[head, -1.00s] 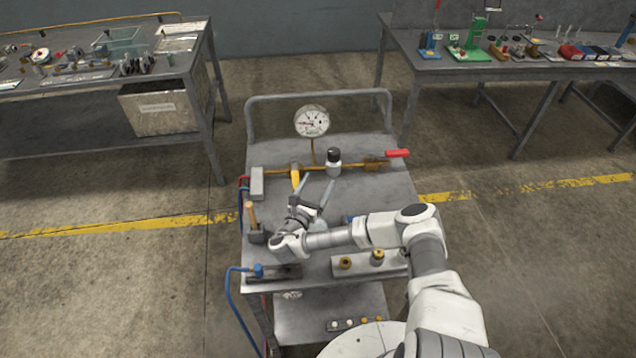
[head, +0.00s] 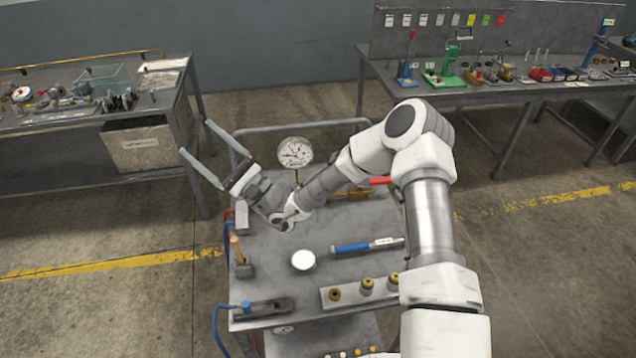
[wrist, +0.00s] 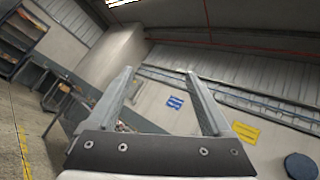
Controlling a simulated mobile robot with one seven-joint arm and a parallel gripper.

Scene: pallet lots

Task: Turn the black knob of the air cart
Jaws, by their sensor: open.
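The air cart (head: 275,250) stands in front of me, with a round white gauge (head: 295,152) near its back rail. The black knob on the brass pipe line is hidden behind my arm in the head view now. My gripper (head: 197,138) is raised above the cart's back left corner, its two fingers spread wide and empty, pointing up and left. In the wrist view my gripper (wrist: 158,75) is open with nothing between the fingers, and the knob is out of sight. A red lever handle (head: 380,181) shows right of my arm.
Benches with tools stand back left (head: 60,122) and back right (head: 480,92).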

